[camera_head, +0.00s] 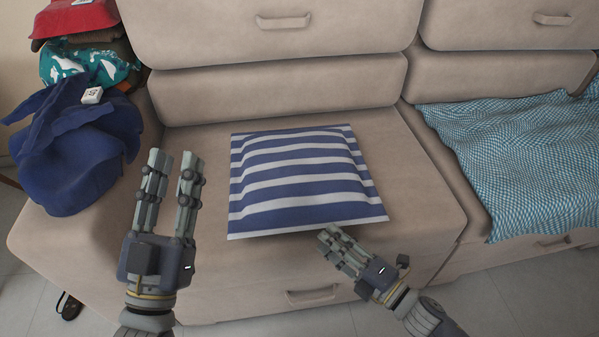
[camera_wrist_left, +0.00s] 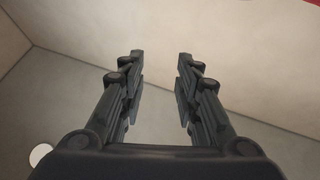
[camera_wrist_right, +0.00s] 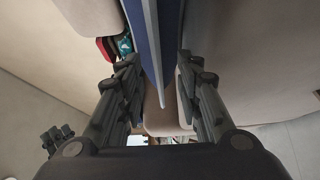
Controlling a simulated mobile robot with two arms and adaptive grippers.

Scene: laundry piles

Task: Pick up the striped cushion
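The striped cushion (camera_head: 300,180), blue and white, lies flat on the beige sofa seat. My right gripper (camera_head: 330,238) is at the cushion's front edge, right of the edge's middle. In the right wrist view the cushion (camera_wrist_right: 158,35) shows edge-on, reaching between the two parted fingers; I cannot tell whether either finger touches it. My left gripper (camera_head: 175,160) is open and empty, left of the cushion and apart from it. In the left wrist view its fingers are parted with only plain surfaces beyond.
A blue bag or cloth bundle (camera_head: 75,160) sits at the sofa's left end, with a teal patterned cloth (camera_head: 85,65) and a red item (camera_head: 75,18) above. A blue-white checked blanket (camera_head: 530,155) covers the right seat. The backrest (camera_head: 275,90) rises behind the cushion.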

